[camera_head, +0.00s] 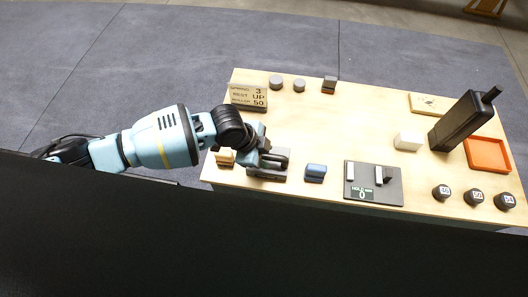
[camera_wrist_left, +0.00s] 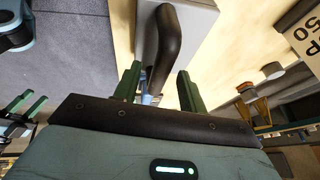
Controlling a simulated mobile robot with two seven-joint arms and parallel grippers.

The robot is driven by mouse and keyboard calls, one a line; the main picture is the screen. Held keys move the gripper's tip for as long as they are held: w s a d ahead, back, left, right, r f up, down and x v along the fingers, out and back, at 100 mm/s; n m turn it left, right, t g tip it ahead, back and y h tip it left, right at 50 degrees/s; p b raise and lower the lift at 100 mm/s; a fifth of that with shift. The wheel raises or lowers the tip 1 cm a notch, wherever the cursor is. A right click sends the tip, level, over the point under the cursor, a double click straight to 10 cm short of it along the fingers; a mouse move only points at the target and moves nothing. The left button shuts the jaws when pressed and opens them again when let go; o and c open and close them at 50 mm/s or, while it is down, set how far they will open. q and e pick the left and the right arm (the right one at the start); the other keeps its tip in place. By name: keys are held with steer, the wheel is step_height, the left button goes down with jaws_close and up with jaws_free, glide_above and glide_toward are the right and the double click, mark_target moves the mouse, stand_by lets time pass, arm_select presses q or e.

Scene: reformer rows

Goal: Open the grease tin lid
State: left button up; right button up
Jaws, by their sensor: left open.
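A light grey box (camera_wrist_left: 200,30) with a dark curved handle (camera_wrist_left: 168,45) lies ahead of my left gripper in the left wrist view. It looks like the grease tin, but no label shows. In the head view the box (camera_head: 268,175) is at the table's front left, mostly covered by my gripper. My left gripper (camera_wrist_left: 158,84) is open, with its two green fingers on either side of the handle's near end. Whether the fingers touch the handle cannot be told. The left gripper (camera_head: 272,158) also shows in the head view. My right gripper is not in view.
A sign (camera_head: 248,97) stands behind. A switch panel (camera_head: 373,183), black canister (camera_head: 464,121) and orange tray (camera_head: 488,155) are further right.

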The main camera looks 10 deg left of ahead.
arm_select(q)
steer(key=shift+c, duration=0.2)
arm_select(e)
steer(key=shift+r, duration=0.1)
arm_select(q)
jaws_close()
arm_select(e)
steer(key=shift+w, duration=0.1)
arm_select(q)
steer(key=shift+w+r, duration=0.1)
